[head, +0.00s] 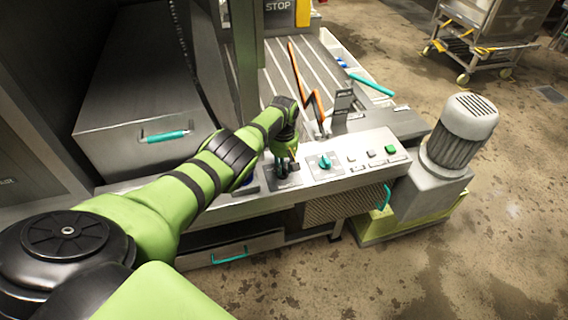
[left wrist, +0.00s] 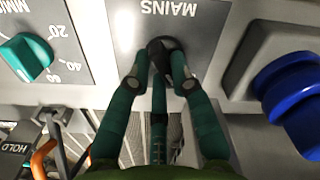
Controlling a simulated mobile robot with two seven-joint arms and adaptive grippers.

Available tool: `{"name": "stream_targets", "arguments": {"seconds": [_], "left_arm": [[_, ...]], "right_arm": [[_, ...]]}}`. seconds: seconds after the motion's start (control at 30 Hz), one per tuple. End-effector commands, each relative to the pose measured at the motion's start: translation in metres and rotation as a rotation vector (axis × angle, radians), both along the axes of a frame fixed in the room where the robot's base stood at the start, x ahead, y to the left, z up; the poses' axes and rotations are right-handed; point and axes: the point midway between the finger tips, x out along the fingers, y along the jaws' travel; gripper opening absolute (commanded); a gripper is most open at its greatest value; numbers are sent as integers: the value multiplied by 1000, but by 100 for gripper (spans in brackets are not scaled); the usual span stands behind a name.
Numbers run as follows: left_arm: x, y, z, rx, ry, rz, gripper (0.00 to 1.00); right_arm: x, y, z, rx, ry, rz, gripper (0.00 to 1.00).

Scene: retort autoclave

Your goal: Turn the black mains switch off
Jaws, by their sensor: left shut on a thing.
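The black mains switch (left wrist: 162,46) sits on a grey plate (left wrist: 195,22) marked MAINS, upside down in the left wrist view. My left gripper (left wrist: 160,72) is shut on the switch, with its dark green fingers on both sides of it. The fingers partly cover the switch, and I cannot read which position it points to. In the head view my left gripper (head: 286,165) is over the left part of the control panel (head: 345,183). My right gripper is in neither view.
A teal timer knob (head: 325,161) is right of the switch, and a green button (head: 391,149) is farther right. A big blue button (left wrist: 290,85) is close on the switch's other side. Orange bars (head: 294,68) rise behind the panel. A motor (head: 462,130) stands at right.

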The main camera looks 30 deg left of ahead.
Motion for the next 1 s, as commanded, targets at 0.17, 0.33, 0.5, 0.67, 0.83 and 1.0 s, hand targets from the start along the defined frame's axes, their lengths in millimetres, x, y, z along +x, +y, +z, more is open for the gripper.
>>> {"name": "stream_targets", "arguments": {"seconds": [0.17, 0.33, 0.5, 0.67, 0.83, 1.0], "left_arm": [[1, 2, 1, 3, -1, 119, 0], [0, 3, 1, 4, -1, 197, 0], [0, 3, 1, 4, -1, 242, 0], [0, 4, 1, 5, -3, 260, 0], [1, 4, 1, 6, -3, 263, 0], [1, 4, 1, 6, -3, 262, 0]], "right_arm": [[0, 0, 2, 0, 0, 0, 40], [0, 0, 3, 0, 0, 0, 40], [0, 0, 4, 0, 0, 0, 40], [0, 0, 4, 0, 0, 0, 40], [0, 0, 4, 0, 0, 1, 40], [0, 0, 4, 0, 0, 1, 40]]}}
